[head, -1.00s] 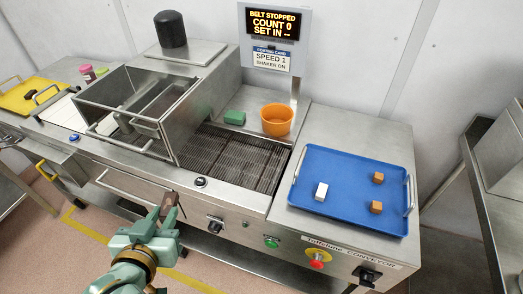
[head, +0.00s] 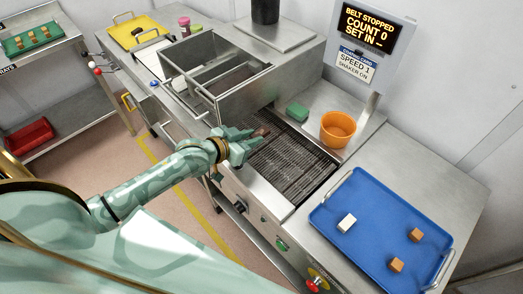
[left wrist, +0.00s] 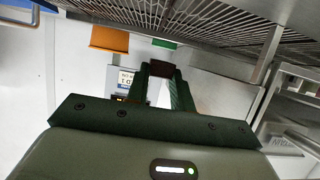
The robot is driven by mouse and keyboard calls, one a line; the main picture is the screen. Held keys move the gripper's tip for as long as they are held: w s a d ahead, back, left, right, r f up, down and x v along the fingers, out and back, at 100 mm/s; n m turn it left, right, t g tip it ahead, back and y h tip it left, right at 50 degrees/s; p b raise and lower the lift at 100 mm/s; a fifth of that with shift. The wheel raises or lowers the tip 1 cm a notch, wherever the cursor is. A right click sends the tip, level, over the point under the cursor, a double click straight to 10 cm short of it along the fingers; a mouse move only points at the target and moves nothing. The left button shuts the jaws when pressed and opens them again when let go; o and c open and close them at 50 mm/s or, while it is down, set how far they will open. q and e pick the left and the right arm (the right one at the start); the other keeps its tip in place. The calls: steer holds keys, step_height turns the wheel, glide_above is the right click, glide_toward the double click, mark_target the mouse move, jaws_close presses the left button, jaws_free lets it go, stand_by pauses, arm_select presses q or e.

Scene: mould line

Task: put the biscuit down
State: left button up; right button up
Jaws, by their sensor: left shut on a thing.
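My left gripper (head: 258,133) is shut on a small dark brown biscuit (head: 265,131). It holds the biscuit over the near left part of the wire-mesh belt (head: 292,162), by the corner of the steel hopper. In the left wrist view the biscuit (left wrist: 161,69) sits between the two dark green fingertips (left wrist: 161,74). The belt mesh (left wrist: 215,28) fills the top of that view, apart from the biscuit. How high the biscuit is above the belt is hard to tell. My right gripper is in no view.
A blue tray (head: 375,215) on the right holds one white and two brown pieces. The display (head: 369,27) reads belt stopped, count 0. The belt's visible mesh is clear.

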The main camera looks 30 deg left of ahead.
mark_target(252, 155)
arm_select(q)
steer(key=shift+w+d+f, duration=0.1)
steer(key=shift+w+f, duration=0.1)
steer(key=shift+f, duration=1)
step_height(252, 155, down, 3)
steer(key=shift+s+f+b, duration=0.15)
steer(key=shift+b, duration=0.75)
steer(key=shift+f, duration=0.1)
steer(key=o, duration=1)
steer(key=shift+c, duration=0.2)
steer(key=shift+r, duration=0.25)
steer(key=p+v, duration=0.3)
steer(key=v, duration=0.9)
